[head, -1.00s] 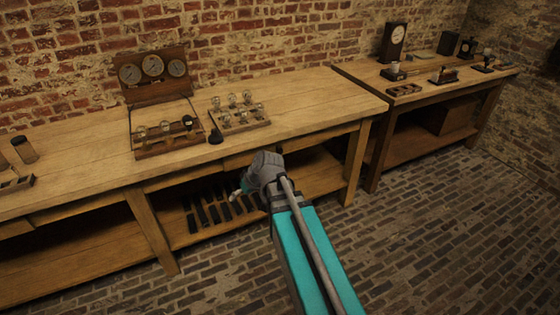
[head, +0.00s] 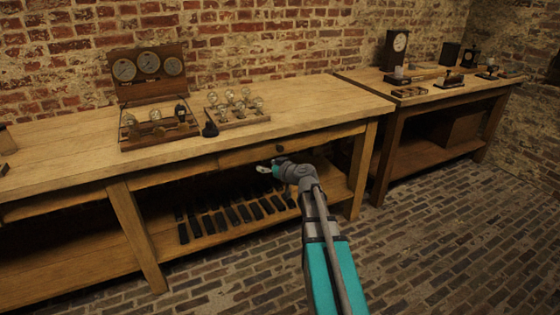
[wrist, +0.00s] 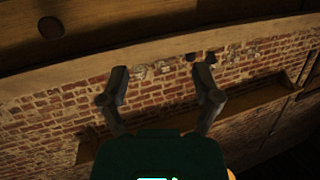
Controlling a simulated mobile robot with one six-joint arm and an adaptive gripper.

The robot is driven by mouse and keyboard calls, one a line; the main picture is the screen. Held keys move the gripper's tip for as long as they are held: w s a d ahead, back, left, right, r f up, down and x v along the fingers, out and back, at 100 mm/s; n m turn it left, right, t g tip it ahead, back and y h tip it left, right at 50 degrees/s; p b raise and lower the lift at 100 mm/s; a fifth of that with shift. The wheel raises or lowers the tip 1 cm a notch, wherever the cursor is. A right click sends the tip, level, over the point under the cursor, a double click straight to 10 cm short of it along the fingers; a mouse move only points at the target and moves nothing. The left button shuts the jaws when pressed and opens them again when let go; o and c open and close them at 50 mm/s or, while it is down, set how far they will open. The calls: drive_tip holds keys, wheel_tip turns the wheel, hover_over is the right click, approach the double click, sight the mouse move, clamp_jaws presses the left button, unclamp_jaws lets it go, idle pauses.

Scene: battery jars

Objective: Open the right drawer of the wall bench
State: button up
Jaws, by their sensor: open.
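The right drawer (head: 245,157) of the wall bench (head: 330,108) is set under the bench top, its front looking flush with the bench's front rail. Its dark round knob (head: 279,149) shows right of the drawer's middle. In the wrist view a dark round knob (wrist: 51,27) is on a wooden front at the upper left. My gripper (head: 263,168) is just below the drawer, left of the knob and apart from it. In the wrist view the two fingers of my gripper (wrist: 160,84) are spread with nothing between them.
The lower shelf holds several dark bars (head: 235,214) beneath my gripper. A gauge box (head: 150,67) and a rack of glass jars (head: 238,108) stand on the bench top. A second bench (head: 440,100) stands to the right. The brick floor in front is clear.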

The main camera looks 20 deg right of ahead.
sight(281, 149)
drive_tip(key=w+d+f+m+t+h+b, duration=0.1)
drive_tip(key=d+f+h+b, duration=0.1)
drive_tip(key=d, duration=0.4)
drive_tip(key=w+d+f+m+t+h+b, duration=0.1)
drive_tip(key=d+f+t+h+b, duration=0.1)
drive_tip(key=d+b, duration=0.3)
drive_tip(key=shift+d+f+m, duration=0.2)
drive_tip(key=shift+d+m, duration=0.1)
drive_tip(key=shift+d, duration=0.45)
drive_tip(key=shift+w, duration=0.15)
drive_tip(key=w, duration=1.3)
drive_tip(key=shift+w+a, duration=0.3)
drive_tip(key=shift+w, duration=0.05)
